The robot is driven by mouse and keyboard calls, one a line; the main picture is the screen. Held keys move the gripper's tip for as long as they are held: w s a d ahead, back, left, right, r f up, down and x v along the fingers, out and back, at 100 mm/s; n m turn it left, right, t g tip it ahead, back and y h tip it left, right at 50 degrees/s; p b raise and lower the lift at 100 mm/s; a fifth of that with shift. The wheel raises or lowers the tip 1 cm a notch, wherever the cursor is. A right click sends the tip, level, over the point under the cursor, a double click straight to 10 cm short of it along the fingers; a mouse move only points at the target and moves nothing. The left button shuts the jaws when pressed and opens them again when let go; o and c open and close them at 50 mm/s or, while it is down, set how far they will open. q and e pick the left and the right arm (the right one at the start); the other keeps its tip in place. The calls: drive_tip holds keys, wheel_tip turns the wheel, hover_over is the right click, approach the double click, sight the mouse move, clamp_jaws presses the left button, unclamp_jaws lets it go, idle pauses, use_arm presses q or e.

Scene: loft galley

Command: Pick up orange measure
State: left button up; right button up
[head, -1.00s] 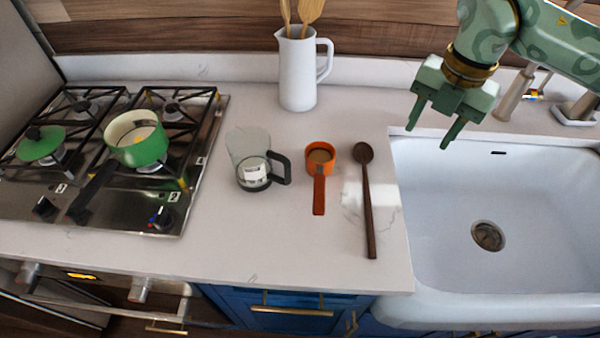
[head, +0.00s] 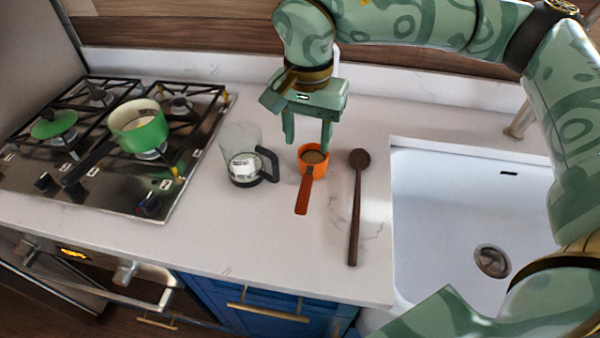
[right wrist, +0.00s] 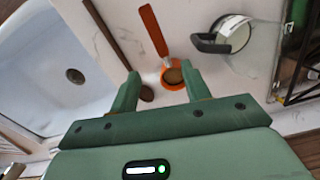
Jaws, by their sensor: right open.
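The orange measure (head: 305,202) lies on the white counter between a glass jug and a wooden spoon, its handle toward the front edge and brownish contents in its cup. My right gripper (head: 307,146) is open and empty, just behind and above the cup. In the right wrist view the measure (right wrist: 154,32) shows beyond the gap between the open fingers (right wrist: 160,80), with its cup (right wrist: 173,75) close to the right finger. I cannot tell whether they touch. My left gripper is not in view.
The glass jug (head: 240,155) with a black handle stands close left of the measure. The dark wooden spoon (head: 355,210) lies to its right. A stove with a green pot (head: 139,130) is at left and a white sink (head: 440,210) at right. The counter front is clear.

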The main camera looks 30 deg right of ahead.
sight(306, 183)
wheel_tip(306, 183, down, 11)
drive_tip(key=shift+f+n+b, duration=0.1)
drive_tip(key=shift+n+b, duration=0.9)
drive_tip(key=shift+b, duration=0.15)
wheel_tip(306, 183, down, 5)
drive_tip(key=shift+f+b, duration=0.15)
drive_tip(key=shift+b, duration=0.55)
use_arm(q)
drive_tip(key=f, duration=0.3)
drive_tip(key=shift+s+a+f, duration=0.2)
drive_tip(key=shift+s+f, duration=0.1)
use_arm(e)
drive_tip(key=shift+s, duration=0.1)
clamp_jaws()
